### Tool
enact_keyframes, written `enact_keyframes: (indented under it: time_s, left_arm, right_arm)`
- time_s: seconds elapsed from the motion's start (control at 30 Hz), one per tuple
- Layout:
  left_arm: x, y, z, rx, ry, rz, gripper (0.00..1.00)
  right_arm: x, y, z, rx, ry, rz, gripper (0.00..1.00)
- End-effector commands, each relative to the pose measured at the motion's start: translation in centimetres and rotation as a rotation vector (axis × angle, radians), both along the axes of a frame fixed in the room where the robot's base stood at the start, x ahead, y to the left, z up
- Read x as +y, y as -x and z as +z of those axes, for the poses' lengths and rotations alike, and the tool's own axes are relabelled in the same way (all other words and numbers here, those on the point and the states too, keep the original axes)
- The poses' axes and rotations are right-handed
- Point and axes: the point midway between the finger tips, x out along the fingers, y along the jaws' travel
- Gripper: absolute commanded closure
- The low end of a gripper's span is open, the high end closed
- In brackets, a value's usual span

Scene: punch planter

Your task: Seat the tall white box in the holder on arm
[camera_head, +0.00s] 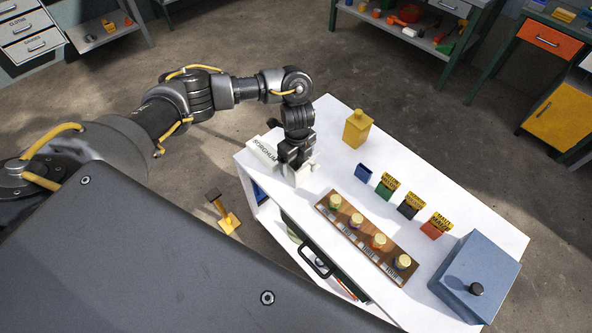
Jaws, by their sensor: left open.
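A white box (262,153) with dark lettering along its side is at the table's far left corner, next to my left gripper. My left gripper (300,178) points down over the left end of the white table. It is open, and pale parts show at its tip. I cannot tell whether it touches the box, or whether the pale parts are its fingers or another object. No holder on an arm can be made out clearly. My right gripper is out of view.
The white table (440,210) carries a yellow bottle (357,129), a wooden rack (367,237) with several jars, small coloured blocks with yellow labels (410,204), and a blue-grey box (474,277). Benches stand behind.

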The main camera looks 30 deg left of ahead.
Motion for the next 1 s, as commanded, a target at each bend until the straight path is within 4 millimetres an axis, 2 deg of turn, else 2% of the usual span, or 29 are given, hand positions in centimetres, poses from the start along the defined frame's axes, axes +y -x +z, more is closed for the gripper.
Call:
enact_keyframes:
  time_s: [0.1,0.37,0.77,1.0]
  left_arm:
    - [-0.05,0.04,-1.20,0.000,0.001,0.000,0.11]
    - [-0.03,0.00,-1.27,0.000,0.000,-0.001,0.11]
    - [-0.02,0.00,-1.25,-0.001,0.000,-0.001,0.63]
    - [-0.02,-0.03,-1.15,-0.001,0.000,-0.001,0.64]
  right_arm:
    - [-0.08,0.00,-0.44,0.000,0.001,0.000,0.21]
    - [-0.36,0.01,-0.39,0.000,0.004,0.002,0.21]
    - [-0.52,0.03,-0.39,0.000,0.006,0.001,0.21]
    - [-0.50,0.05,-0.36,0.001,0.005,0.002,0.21]
